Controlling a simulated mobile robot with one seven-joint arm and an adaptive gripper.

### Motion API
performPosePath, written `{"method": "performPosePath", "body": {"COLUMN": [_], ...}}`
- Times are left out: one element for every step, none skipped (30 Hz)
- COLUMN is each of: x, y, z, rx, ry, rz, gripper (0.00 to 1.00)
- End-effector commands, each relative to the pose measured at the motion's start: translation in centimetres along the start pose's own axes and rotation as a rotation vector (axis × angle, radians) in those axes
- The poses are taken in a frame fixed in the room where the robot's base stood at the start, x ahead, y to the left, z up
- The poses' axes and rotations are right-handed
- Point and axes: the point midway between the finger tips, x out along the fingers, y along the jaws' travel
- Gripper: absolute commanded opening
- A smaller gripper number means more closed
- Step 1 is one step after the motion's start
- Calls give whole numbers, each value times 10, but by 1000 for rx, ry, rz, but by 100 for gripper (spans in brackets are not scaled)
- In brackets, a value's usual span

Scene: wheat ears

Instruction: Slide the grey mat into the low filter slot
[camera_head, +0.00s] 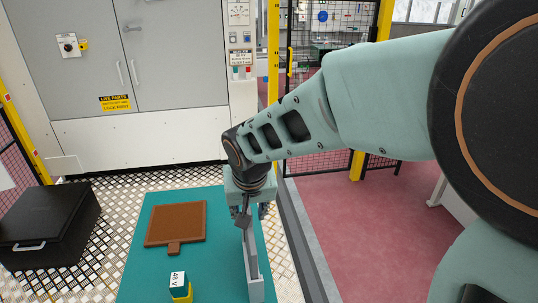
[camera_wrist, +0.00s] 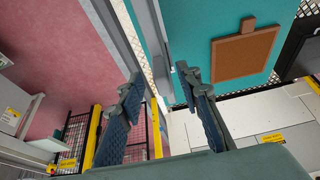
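My gripper (camera_head: 248,212) hangs over the right edge of the teal table, at the far end of a long, narrow grey piece (camera_head: 254,282). No other grey mat stands out. A brown flat panel with a short tab (camera_head: 176,222) lies on the table to the left; it also shows in the wrist view (camera_wrist: 243,54).
The teal table (camera_head: 136,270) carries a yellow and green block marked 48 V (camera_head: 180,287) at the front. A black case (camera_head: 45,228) stands on the floor at left. A grey cabinet (camera_head: 165,50) stands behind, and a mesh fence (camera_head: 325,40) is at back right.

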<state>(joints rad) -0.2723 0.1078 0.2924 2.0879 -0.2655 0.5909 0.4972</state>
Motion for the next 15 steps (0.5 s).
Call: {"method": "performPosePath", "body": {"x": [10,15,23,28,34,41,46,51,58,62,66,71,75,78,81], "y": [0,0,0,0,-1,-1,-1,-1,0,-1,-1,-1,-1,-1,-1], "z": [2,2,2,2,2,2,2,2,1,1,2,1,1,0,0], "rx": [0,-1,-1,-1,-1,-2,-1,-1,-1,0,0,-1,0,1,0], "ry": [-6,-6,-6,-6,-5,-6,-4,-5,-3,-3,-4,-2,-2,-1,-1], "rz": [0,0,-1,0,-1,-1,-1,-1,-1,-1,-1,-1,-2,-2,-1], "gripper": [32,32,32,32,32,32,32,32,32,32,32,32,32,32,32]}}
